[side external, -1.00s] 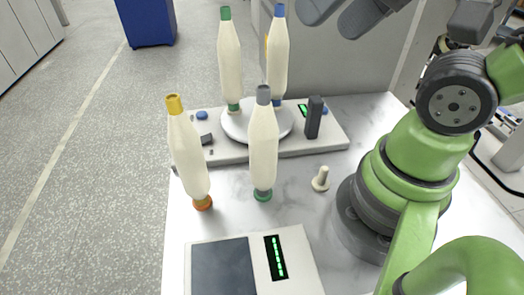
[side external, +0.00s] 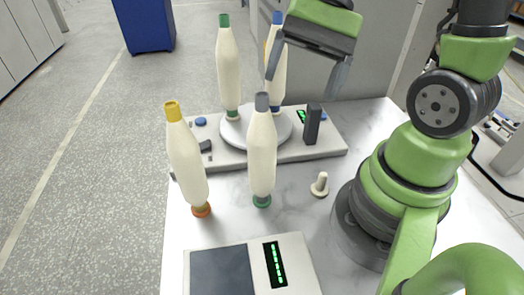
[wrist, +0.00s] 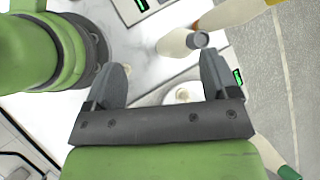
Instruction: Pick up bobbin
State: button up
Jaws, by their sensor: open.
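Several cream bobbins stand upright. The grey-capped bobbin (side external: 262,155) has a green foot and stands on the white table in front of the turntable. The yellow-capped bobbin (side external: 187,165) with an orange foot is to its left. The green-capped bobbin (side external: 228,72) and the blue-capped bobbin (side external: 275,82) stand on the turntable (side external: 235,138). My gripper (side external: 301,86) is open and empty, above the turntable's right side; its left finger partly covers the blue-capped bobbin. In the wrist view, the grey-capped bobbin (wrist: 174,43) lies beyond the open fingers (wrist: 163,64).
A small cream peg (side external: 320,186) stands on the table near my base. A dark upright block (side external: 313,125) is on the turntable's unit. A scale (side external: 296,262) with a green display is at the front. Bare table lies between scale and bobbins.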

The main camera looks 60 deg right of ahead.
notch_tip(320, 180, down, 3)
jog(key=w+d+m+t+y, duration=0.1)
jog(key=w+d+m+y, duration=0.15)
jog(key=m+y, duration=0.3)
jog(key=m, duration=0.1)
send_near(262, 161)
notch_tip(262, 161, down, 4)
jog(key=w+a, duration=0.1)
jog(key=shift+t, duration=0.3)
jog(key=x, duration=0.6)
jog(key=shift+w+a+f, duration=0.1)
jog(key=shift+a+f, duration=0.05)
jog(key=shift+a, duration=0.15)
jog(key=shift+c, duration=0.4)
jog(key=c, duration=1)
